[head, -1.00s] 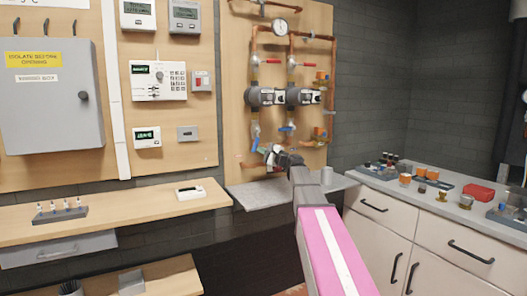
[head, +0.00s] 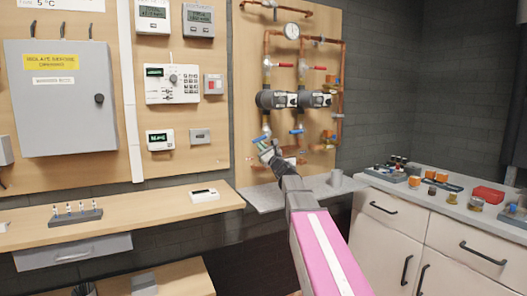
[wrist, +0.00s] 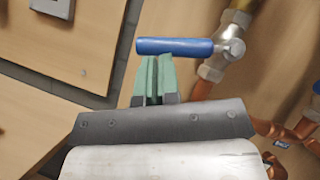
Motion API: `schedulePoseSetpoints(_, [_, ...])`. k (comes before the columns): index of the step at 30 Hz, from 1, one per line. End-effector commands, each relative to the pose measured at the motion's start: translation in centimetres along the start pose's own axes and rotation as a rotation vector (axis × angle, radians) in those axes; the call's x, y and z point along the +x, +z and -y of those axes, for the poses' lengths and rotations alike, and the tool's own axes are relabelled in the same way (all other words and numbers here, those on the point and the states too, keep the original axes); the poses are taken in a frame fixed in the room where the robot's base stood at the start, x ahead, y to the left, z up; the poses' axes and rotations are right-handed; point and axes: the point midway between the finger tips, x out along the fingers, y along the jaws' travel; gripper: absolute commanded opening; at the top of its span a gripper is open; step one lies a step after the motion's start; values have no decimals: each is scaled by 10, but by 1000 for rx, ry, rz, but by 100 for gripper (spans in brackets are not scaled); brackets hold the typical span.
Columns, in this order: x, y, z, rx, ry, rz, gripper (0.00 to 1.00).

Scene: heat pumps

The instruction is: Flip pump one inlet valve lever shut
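Pump one appears to be the left grey pump (head: 271,100) on the copper pipework of the wooden board. Below it is a valve with a blue lever (head: 262,138). In the wrist view the blue lever (wrist: 175,47) lies nearly level in the picture, joined at its right end to a metal valve body (wrist: 222,62) on a copper pipe. My gripper (head: 265,147) is just below this valve. In the wrist view its green fingers (wrist: 155,62) are close together, with their tips at the lever's lower edge. Whether they touch it is unclear. Nothing shows between them.
A second pump (head: 316,99) and its blue lever (head: 297,132) are to the right. Red levers (head: 313,68) sit above the pumps. A grey shelf (head: 262,199) is below the board. A cabinet counter (head: 450,204) with small parts stands right.

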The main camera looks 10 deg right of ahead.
Motion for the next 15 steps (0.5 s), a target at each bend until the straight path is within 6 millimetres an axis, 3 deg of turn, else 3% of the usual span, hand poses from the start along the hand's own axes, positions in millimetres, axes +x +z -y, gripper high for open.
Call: schedulePoseSetpoints(15, [15,20,-2,-4,8,4,0])
